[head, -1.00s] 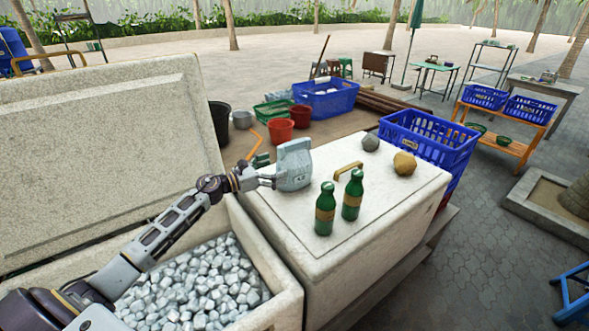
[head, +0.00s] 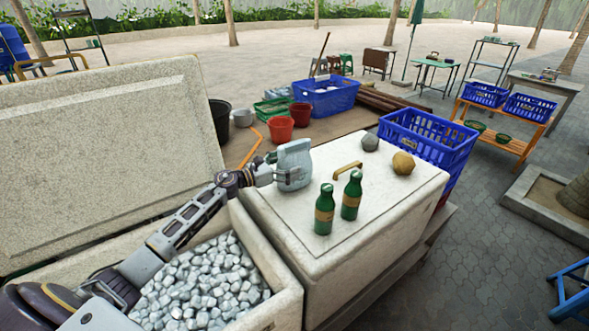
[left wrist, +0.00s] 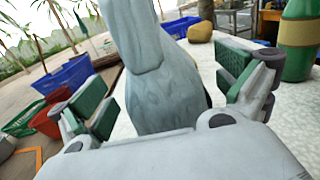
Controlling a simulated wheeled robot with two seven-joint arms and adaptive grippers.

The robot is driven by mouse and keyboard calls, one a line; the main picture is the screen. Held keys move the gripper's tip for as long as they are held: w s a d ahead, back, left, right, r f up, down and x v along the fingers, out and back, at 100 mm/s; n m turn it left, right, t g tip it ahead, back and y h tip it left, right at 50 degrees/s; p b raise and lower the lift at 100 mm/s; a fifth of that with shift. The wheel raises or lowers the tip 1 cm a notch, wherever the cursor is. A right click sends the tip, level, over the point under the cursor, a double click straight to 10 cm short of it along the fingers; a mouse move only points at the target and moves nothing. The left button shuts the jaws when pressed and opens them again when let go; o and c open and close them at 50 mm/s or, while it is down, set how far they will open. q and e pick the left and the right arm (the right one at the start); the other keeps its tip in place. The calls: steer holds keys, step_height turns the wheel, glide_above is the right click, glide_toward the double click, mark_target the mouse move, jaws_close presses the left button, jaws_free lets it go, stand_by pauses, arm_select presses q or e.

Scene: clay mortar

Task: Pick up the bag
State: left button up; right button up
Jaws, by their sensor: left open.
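The bag (head: 294,163) is pale blue-grey with a handle-like top and stands upright on the white lid of the closed chest (head: 375,215). My left gripper (head: 283,174) is at the bag's near left side. In the left wrist view the bag (left wrist: 165,85) stands between the two spread green-padded fingers of my left gripper (left wrist: 163,88). Gaps show between the bag and both pads, so the gripper is open around it. The bag's base is partly hidden by the gripper's body. My right gripper is not in view.
Two green bottles (head: 324,209) (head: 352,195) stand right of the bag. A brass handle (head: 347,170), a grey stone (head: 370,143) and a tan stone (head: 403,163) are also on the lid. An open chest of ice (head: 205,285) lies beneath my left arm. A blue crate (head: 425,135) stands behind.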

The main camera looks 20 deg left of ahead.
mark_target(287, 145)
arm_select(q)
steer(key=c, duration=1.4)
steer(key=shift+r, duration=0.1)
steer(key=shift+c, duration=1.1)
steer(key=shift+r+b, duration=0.3)
steer(key=shift+r, duration=4.75)
